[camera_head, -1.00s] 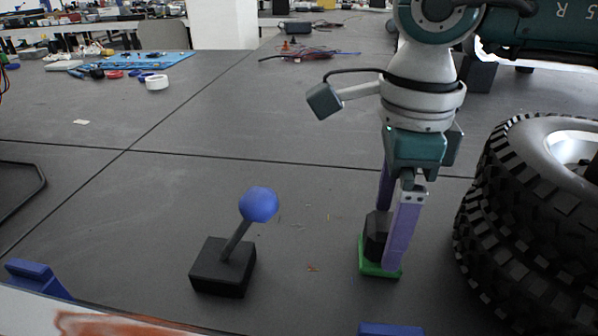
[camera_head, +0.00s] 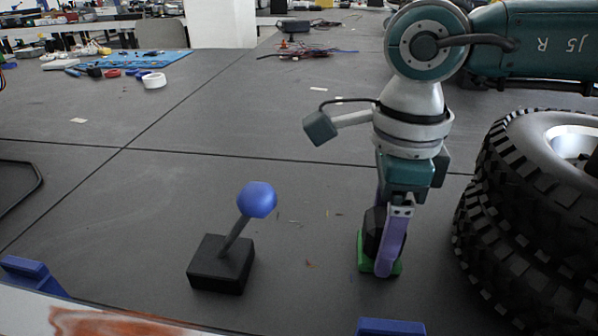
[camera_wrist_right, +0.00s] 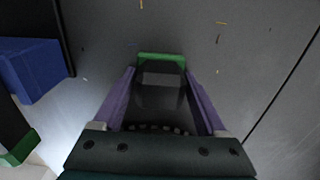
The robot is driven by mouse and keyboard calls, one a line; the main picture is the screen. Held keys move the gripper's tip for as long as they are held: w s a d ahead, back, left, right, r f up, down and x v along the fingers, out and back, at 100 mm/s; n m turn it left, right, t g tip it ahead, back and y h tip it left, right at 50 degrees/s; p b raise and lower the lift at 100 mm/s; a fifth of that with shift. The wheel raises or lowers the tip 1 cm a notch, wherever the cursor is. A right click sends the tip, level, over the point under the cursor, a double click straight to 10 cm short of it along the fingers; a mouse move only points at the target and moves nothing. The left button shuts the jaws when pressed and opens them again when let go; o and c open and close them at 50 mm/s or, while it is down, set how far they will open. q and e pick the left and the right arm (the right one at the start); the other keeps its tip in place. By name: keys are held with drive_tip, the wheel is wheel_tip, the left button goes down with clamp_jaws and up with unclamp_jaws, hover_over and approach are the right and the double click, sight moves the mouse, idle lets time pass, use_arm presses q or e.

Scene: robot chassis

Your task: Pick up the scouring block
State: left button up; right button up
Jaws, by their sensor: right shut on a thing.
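The scouring block has a green pad (camera_head: 364,256) and a black grip part (camera_head: 373,231). It stands on the dark table, left of the tyres, and also shows in the right wrist view (camera_wrist_right: 160,80). My right gripper (camera_head: 384,250) points down over it. Its purple fingers are on either side of the black part and shut on it. The fingers hide part of the block, and I cannot tell whether the pad still touches the table. My left gripper is not in view.
Stacked black tyres (camera_head: 520,215) stand close to the right of my right gripper. A black base with a blue ball knob (camera_head: 257,199) stands to its left. Blue pieces (camera_head: 35,274) are at the front edge. The table (camera_head: 220,140) behind is mostly clear.

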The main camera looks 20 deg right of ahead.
drive_tip(key=c, duration=0.3)
drive_tip(key=shift+c, duration=0.2)
wheel_tip(320, 180, up, 20)
drive_tip(key=p, duration=0.2)
drive_tip(key=shift+p, duration=0.3)
